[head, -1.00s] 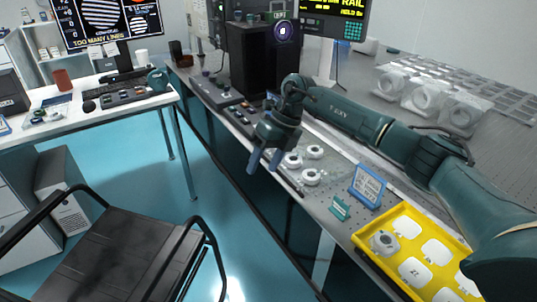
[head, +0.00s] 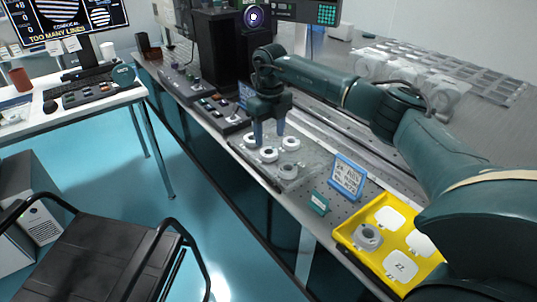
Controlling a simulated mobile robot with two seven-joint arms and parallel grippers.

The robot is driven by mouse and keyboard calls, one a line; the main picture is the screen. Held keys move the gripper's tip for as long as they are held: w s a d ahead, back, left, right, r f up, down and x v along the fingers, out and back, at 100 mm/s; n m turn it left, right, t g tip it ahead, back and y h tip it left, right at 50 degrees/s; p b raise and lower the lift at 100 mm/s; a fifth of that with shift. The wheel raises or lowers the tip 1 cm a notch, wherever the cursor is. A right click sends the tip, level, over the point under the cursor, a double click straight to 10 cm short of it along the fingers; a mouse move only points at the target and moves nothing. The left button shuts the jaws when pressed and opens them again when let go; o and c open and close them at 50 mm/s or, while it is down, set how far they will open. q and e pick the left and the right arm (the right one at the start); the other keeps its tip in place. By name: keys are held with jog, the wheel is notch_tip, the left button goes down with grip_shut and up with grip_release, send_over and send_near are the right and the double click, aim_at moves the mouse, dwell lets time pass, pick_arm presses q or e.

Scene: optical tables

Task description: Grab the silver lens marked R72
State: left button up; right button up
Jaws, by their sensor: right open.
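Several round lenses in mounts sit on a clear plate (head: 262,174) on the optical table. A white-ringed lens (head: 268,154) is at the middle, with another at the left (head: 250,141) and one at the right (head: 290,143). A greyer, silver-looking lens (head: 288,172) is at the plate's near end. I cannot read R72 on any of them. My right gripper (head: 269,134) points down with its fingers apart, empty, over the far part of the plate among the white-ringed lenses. Whether it touches one is unclear. My left gripper is out of view.
A yellow tray (head: 345,232) with white labelled pads and a grey round mount (head: 368,236) stands at the near right. A blue-framed sign (head: 347,176) and a small green sign (head: 319,203) stand between tray and plate. A black chair (head: 105,264) is at the lower left.

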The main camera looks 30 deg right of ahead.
aim_at(269, 151)
notch_tip(269, 151, down, 5)
jog(key=shift+s+a+f, duration=0.1)
jog(key=shift+a, duration=0.05)
jog(key=shift+c, duration=0.2)
jog(key=c, duration=0.7)
